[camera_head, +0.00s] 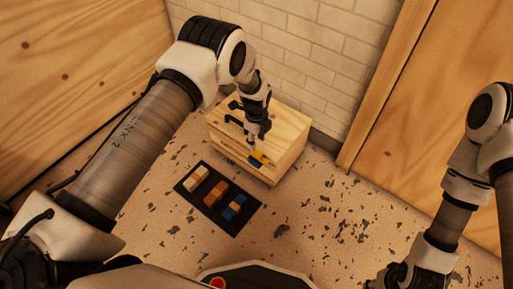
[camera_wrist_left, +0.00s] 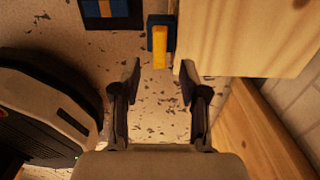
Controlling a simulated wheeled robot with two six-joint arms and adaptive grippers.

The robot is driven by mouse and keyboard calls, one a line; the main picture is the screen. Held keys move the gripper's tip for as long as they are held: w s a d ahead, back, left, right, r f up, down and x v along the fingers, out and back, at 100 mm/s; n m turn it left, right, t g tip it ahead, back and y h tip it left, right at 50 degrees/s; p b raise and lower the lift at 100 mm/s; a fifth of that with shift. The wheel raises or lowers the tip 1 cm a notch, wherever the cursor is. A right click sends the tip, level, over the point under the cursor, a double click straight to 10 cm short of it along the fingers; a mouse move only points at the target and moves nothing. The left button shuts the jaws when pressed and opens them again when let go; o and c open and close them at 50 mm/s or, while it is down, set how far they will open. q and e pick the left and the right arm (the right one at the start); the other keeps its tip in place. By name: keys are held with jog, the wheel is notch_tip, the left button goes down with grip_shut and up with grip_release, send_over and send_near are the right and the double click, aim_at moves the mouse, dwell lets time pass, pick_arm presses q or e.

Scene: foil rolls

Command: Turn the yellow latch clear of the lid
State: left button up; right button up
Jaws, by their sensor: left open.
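The yellow latch (camera_head: 259,158) sits on the front of a pale wooden box (camera_head: 288,155), near its top edge. In the left wrist view the latch (camera_wrist_left: 159,48) is a short yellow bar on a dark blue mount (camera_wrist_left: 150,34), beside the wooden box (camera_wrist_left: 240,35). My left gripper (camera_head: 254,138) points down over the box front. In the left wrist view its two fingers (camera_wrist_left: 160,72) are apart and empty, with the latch just beyond the tips, in line with the gap. The lid's edge cannot be made out clearly.
A dark tray (camera_head: 218,219) with cream, orange-brown and blue pieces lies on the speckled floor in front of the box. A brick wall (camera_head: 320,45) stands behind, with wooden panels at left and right (camera_head: 430,130). The floor right of the box is clear.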

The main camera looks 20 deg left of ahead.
aim_at(256, 152)
pick_arm(q)
notch_tip(256, 152, up, 5)
jog(key=shift+r, duration=0.15)
dwell(0.3)
jog(key=s+a+f+n+g, duration=0.1)
jog(key=s+a+f, duration=0.15)
jog(key=s, duration=0.45)
jog(key=s+a+f+n+g, duration=0.1)
jog(key=s+f, duration=0.3)
jog(key=s, duration=0.2)
jog(key=s+a+f+n+g, duration=0.1)
jog(key=s+a+f, duration=0.15)
jog(key=s, duration=0.45)
jog(key=s+a+r+n+t, duration=0.1)
jog(key=s+r+n, duration=0.2)
jog(key=s+n, duration=1.35)
notch_tip(256, 152, up, 31)
jog(key=w+n+t+p, duration=0.1)
jog(key=n+t+p, duration=0.1)
jog(key=p, duration=2.9)
jog(key=shift+a+n, duration=0.2)
jog(key=shift+n, duration=0.35)
